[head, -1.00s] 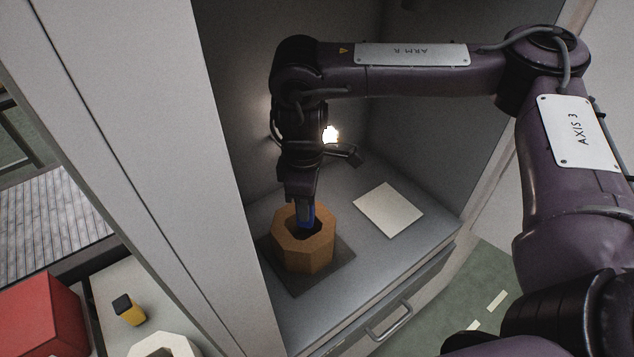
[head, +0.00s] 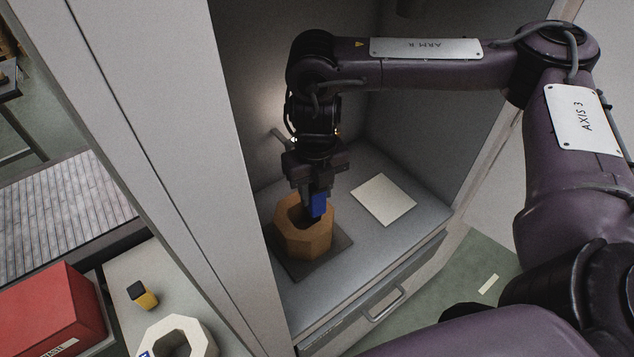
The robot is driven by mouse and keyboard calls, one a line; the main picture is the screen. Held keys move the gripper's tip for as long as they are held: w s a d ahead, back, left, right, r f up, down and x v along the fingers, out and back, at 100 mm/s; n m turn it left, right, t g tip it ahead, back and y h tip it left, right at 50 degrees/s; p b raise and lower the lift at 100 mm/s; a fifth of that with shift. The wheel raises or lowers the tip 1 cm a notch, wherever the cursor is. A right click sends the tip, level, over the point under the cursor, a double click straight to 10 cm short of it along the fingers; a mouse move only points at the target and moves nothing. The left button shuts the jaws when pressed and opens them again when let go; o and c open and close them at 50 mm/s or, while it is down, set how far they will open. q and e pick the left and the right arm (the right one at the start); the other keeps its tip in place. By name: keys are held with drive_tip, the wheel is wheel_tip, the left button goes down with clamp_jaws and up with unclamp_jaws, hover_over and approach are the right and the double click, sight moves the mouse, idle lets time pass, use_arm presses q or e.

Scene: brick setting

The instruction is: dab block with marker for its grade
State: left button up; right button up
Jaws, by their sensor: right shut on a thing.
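A brown octagonal block (head: 303,243) with a hole through its middle sits on a dark square pad (head: 336,247) inside a grey booth. My right gripper (head: 316,196) points down above the block and is shut on a blue marker (head: 320,206). The marker's dark lower end is over the right part of the block's hole and rim; I cannot tell whether it touches. My left gripper is out of view.
A pale flat square (head: 384,200) lies right of the block. Booth walls close in around my right arm. Outside, at lower left, are a yellow black-capped marker (head: 146,298), a white octagonal block (head: 192,332) and a red box (head: 50,315).

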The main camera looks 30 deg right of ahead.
sight(318, 211)
drive_tip(key=shift+s+d+r+n, duration=0.1)
drive_tip(key=shift+r+n, duration=0.05)
drive_tip(key=shift+n, duration=0.85)
wheel_tip(318, 211, down, 6)
drive_tip(key=b, duration=0.7)
drive_tip(key=shift+f+b, duration=0.3)
drive_tip(key=shift+f, duration=0.2)
drive_tip(key=shift+s+f, duration=0.15)
idle(1.7)
drive_tip(key=shift+p, duration=0.35)
wheel_tip(318, 211, up, 7)
drive_tip(key=p, duration=0.8)
